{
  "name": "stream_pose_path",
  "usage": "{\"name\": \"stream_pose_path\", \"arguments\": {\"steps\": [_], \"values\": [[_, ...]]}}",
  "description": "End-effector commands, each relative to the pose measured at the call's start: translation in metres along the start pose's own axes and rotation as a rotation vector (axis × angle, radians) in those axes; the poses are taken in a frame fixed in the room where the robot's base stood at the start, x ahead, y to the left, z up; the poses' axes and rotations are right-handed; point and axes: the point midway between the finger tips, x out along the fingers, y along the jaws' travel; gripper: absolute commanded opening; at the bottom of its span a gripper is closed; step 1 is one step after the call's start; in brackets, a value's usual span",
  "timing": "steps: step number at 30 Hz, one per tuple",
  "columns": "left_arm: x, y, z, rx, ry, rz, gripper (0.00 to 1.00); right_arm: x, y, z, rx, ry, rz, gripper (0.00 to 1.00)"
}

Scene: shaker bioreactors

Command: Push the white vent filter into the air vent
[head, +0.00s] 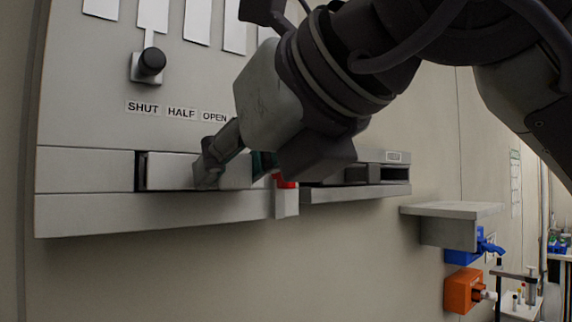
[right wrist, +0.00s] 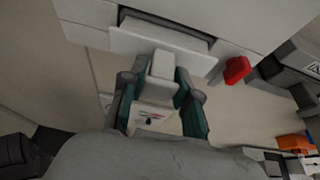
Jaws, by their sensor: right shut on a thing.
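The air vent is a grey wall panel (head: 110,70) with a dark slot opening (head: 141,171) below the SHUT, HALF and OPEN labels. The white vent filter (head: 172,172) shows as a pale bar at this slot, partly hidden by my right gripper. My right gripper (head: 235,170) is at the bar. In the right wrist view my right gripper (right wrist: 160,100) is shut on a white block (right wrist: 163,66), which looks like the filter's handle, between its teal finger pads. How deep the filter sits is hard to tell. My left gripper is not in view.
A black knob (head: 151,61) on a slider stands above the labels. A red piece (head: 284,181) sits at the right end of the lower rail (head: 150,213). Further right are a grey shelf (head: 452,209), a blue fitting (head: 462,257) and an orange fitting (head: 463,290).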

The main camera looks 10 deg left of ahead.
Motion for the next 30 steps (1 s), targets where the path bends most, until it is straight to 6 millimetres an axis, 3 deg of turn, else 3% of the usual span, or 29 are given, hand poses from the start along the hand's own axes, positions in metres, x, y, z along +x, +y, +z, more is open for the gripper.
{"name": "stream_pose_path", "arguments": {"steps": [30], "values": [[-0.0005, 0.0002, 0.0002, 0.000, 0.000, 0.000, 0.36, 0.0081, 0.0001, 0.0036, 0.000, -0.001, 0.000, 0.00]]}}
